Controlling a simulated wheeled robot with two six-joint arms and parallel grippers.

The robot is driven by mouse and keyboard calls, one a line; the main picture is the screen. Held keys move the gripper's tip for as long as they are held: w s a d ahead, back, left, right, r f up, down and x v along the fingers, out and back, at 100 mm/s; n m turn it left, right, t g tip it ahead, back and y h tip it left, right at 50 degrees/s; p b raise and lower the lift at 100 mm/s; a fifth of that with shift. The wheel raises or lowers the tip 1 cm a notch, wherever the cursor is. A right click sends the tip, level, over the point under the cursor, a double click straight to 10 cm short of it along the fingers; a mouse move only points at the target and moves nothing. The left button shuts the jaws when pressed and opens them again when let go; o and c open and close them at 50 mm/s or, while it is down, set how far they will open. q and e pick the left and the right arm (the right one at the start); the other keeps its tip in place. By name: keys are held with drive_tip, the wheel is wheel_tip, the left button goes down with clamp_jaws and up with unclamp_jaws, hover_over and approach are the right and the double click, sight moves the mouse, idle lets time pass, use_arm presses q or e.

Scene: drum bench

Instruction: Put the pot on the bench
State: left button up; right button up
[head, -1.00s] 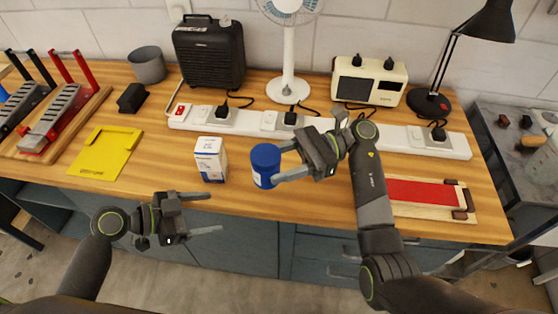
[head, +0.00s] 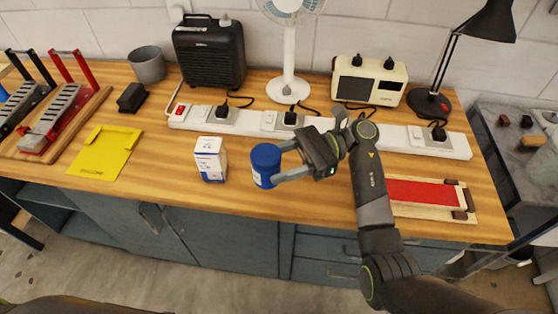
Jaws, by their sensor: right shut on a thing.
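The blue pot (head: 265,166), with a blue lid and a pale label patch on its side, is upright at the front middle of the wooden bench (head: 235,200) in the head view. My right gripper (head: 283,163) comes in from the right and is shut on the pot's side. I cannot tell whether the pot's base touches the bench top or hangs just above it. My left gripper is out of view.
A white and blue box (head: 211,160) stands just left of the pot. A white power strip (head: 255,122) runs behind. A yellow tray (head: 104,153) lies left and a red-topped wooden board (head: 420,191) right. A grey cup (head: 147,65) stands at the back left.

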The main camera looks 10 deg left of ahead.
drive_tip(key=d+f+m+t, duration=0.3)
drive_tip(key=d+m+t, duration=0.7)
drive_tip(key=d+t, duration=0.7)
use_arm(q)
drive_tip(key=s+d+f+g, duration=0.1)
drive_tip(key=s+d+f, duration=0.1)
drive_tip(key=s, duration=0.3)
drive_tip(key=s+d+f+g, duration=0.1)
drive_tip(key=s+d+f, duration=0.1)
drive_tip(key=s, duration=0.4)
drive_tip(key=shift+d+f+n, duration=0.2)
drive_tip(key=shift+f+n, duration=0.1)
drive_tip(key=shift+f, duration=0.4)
use_arm(e)
drive_tip(key=s+d+r+m+t+h, duration=0.3)
drive_tip(key=s+d+m+t+h, duration=0.1)
drive_tip(key=d+m+t+h, duration=0.3)
drive_tip(key=shift+d+r+m, duration=0.25)
drive_tip(key=shift+m, duration=0.15)
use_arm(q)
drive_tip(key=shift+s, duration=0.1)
use_arm(e)
drive_tip(key=shift+s, duration=0.1)
